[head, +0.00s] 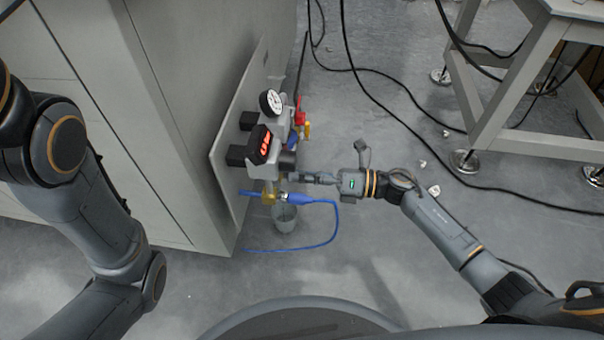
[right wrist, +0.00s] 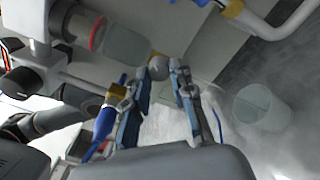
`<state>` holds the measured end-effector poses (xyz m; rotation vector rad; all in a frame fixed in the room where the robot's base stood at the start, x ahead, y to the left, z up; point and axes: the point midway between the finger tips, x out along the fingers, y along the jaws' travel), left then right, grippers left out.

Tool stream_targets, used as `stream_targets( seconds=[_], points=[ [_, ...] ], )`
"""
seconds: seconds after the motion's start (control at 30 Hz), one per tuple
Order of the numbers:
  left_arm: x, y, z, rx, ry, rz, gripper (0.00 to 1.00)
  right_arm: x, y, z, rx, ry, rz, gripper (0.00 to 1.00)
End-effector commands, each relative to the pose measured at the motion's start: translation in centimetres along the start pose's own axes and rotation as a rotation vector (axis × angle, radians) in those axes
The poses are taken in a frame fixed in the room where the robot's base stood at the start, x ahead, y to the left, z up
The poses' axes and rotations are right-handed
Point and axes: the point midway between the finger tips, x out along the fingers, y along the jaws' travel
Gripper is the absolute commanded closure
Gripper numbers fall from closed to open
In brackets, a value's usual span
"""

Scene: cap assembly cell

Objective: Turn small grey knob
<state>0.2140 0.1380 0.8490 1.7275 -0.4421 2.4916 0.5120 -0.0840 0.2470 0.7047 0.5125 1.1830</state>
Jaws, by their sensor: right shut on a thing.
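The small grey knob (right wrist: 159,68) is a round grey ball on the pneumatic unit, seen in the right wrist view beside a brass fitting. My right gripper (right wrist: 163,80) has a fingertip on each side of it and is shut on it. In the head view my right gripper (head: 284,177) reaches in from the right to the lower part of the unit, and I cannot make out the knob there. My left arm shows at the left, but its gripper is out of view.
The pneumatic unit carries a gauge (head: 271,103), a red-lit display (head: 263,145) and a red valve handle (head: 300,112). A blue hose (head: 322,201) loops below, near a bucket (head: 284,222). A grey cabinet stands left. Black cables cross the floor by a table frame (head: 521,82).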

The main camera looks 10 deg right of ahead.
Motion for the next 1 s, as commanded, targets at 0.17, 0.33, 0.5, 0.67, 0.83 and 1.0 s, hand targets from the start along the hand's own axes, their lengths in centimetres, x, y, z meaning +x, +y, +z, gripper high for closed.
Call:
stream_targets(
  seconds=[0.17,0.33,0.5,0.67,0.83,1.0],
  points=[
    [0.0,0.0,0.0,0.000,0.000,0.000,0.11,0.0,-0.1,0.1,-0.001,-0.001,-0.002,0.58],
    [0.0,0.0,0.0,0.000,0.000,0.000,0.11,0.0,0.0,0.1,-0.001,-0.001,-0.001,0.53],
    [0.0,-0.1,0.1,-0.001,-0.003,-0.004,0.11,-0.1,0.0,0.0,-0.001,-0.001,-0.001,0.53],
    [0.0,-0.1,0.1,-0.001,-0.002,-0.002,0.11,-1.7,-0.1,0.0,0.001,-0.001,-0.004,0.53],
    [0.0,0.0,0.0,0.000,-0.001,-0.001,0.11,-5.2,-0.1,0.0,0.000,0.001,-0.006,0.53],
    [0.0,0.0,0.0,0.000,0.000,-0.001,0.11,-8.8,-0.1,-0.1,0.001,0.001,-0.005,0.53]
  ],
)
